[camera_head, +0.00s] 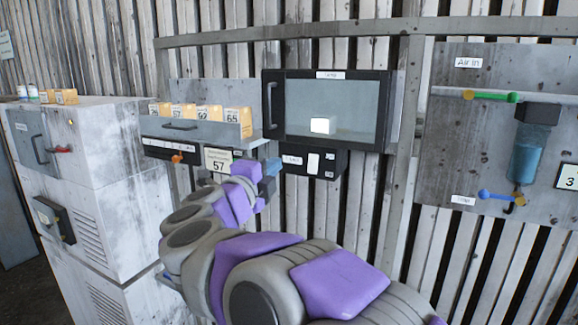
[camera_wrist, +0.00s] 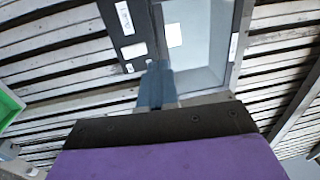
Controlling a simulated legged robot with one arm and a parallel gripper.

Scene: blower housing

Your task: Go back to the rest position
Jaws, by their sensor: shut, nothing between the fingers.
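My arm, purple and grey, reaches forward across the middle of the head view. My gripper (camera_head: 272,168) is at its end, a small blue-grey tip just left of the black panel under the glass-fronted cabinet. In the wrist view my gripper (camera_wrist: 156,84) shows as shut blue-grey fingers with nothing held. It overlaps the lower edge of the dark cabinet frame in that view; I cannot tell whether it touches. No rest position is marked in either view.
The glass-fronted cabinet (camera_head: 354,98) holds a white block (camera_head: 323,125). A white machine (camera_head: 103,160) stands left; a panel with valves (camera_head: 452,130) is right.

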